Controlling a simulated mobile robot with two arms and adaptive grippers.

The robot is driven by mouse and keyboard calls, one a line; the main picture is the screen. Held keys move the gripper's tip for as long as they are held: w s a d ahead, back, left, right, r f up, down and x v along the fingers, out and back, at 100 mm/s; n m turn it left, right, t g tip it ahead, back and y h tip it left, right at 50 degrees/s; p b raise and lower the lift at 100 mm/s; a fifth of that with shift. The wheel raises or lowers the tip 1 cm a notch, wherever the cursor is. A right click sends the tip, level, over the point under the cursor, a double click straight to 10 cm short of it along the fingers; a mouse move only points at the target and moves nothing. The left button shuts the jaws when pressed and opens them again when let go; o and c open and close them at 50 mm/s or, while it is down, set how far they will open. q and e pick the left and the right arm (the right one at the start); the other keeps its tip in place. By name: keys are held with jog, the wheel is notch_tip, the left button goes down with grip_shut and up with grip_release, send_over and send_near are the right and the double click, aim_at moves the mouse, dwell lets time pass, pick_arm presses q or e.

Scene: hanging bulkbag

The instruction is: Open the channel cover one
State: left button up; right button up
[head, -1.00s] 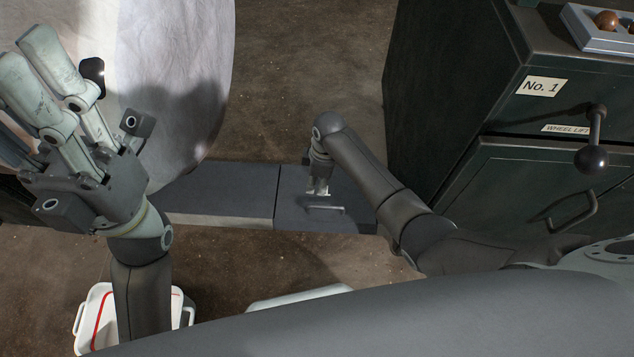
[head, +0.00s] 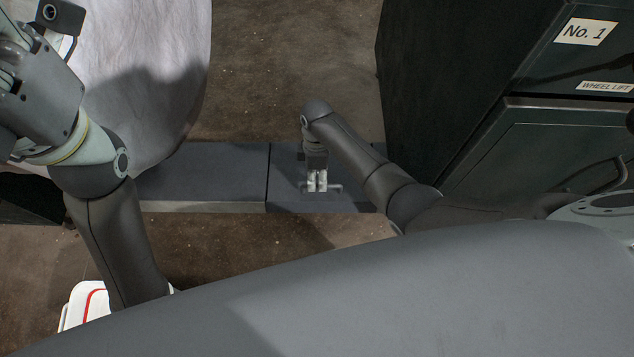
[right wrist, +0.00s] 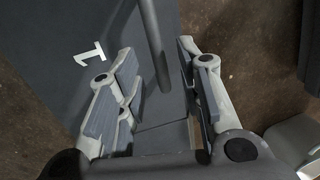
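Channel cover one (head: 284,181) is a dark grey flat plate on the floor channel, lying flat at its right end. In the right wrist view the cover (right wrist: 60,90) bears a white "1". Its bar handle (head: 335,189) lies partly behind my right gripper (head: 317,184), which points down over it. In the right wrist view the handle (right wrist: 154,45) runs between the two open fingers of the gripper (right wrist: 160,85), with a gap on each side. My left gripper (head: 35,90) is at the upper left, its fingers mostly cut off.
A second grey cover (head: 200,172) adjoins on the left. A white bulk bag (head: 150,90) hangs above it. A dark green cabinet (head: 440,90) labelled "No. 1" stands close on the right. A white container (head: 82,305) sits at the lower left. Brown floor is bare around the channel.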

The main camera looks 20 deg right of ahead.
jog(key=shift+s+f+b, duration=0.15)
jog(key=shift+f+b, duration=0.15)
jog(key=shift+f, duration=0.5)
grip_shut()
